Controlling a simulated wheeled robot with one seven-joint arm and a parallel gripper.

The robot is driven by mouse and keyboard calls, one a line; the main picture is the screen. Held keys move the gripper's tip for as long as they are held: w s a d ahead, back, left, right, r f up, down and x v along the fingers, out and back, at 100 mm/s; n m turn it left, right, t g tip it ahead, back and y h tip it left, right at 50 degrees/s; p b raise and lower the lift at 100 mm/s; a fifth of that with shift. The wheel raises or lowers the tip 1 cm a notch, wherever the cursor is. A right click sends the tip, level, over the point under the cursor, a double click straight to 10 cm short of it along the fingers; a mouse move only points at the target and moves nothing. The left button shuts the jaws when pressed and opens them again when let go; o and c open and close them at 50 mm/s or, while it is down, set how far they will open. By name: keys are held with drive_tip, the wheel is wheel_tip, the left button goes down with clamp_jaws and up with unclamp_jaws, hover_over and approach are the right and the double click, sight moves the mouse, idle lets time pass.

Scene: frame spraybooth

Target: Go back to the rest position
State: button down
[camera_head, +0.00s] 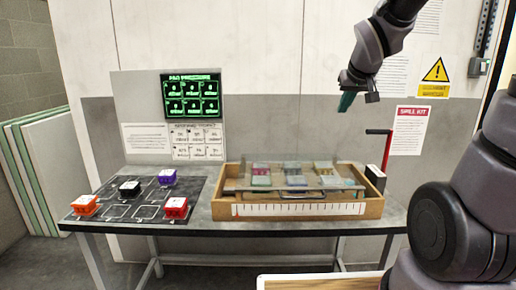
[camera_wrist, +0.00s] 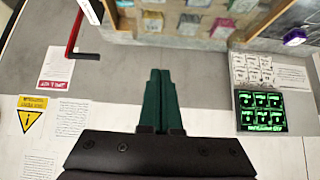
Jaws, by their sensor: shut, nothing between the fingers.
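My gripper (camera_head: 347,101) is raised in front of the back wall, above the right end of the table, with its dark green fingers pointing down. In the wrist view the two green fingers (camera_wrist: 160,98) lie together, shut, with nothing between them. The gripper is apart from the table (camera_head: 230,233) and from everything on it.
A wooden tray (camera_head: 296,209) with several coloured blocks under a clear cover stands on the table's right. A dark mat (camera_head: 118,212) with several coloured cubes lies left. A green-lit screen (camera_head: 191,96) stands behind.

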drive_tip(key=s+r+m+y, duration=0.1)
drive_tip(key=s+r+m, duration=0.1)
drive_tip(key=s, duration=0.7)
drive_tip(key=s+r+m+g+y, duration=0.1)
drive_tip(key=s+r+m, duration=0.1)
drive_tip(key=s, duration=0.6)
drive_tip(key=shift+s+r, duration=0.4)
drive_tip(key=shift+r, duration=0.25)
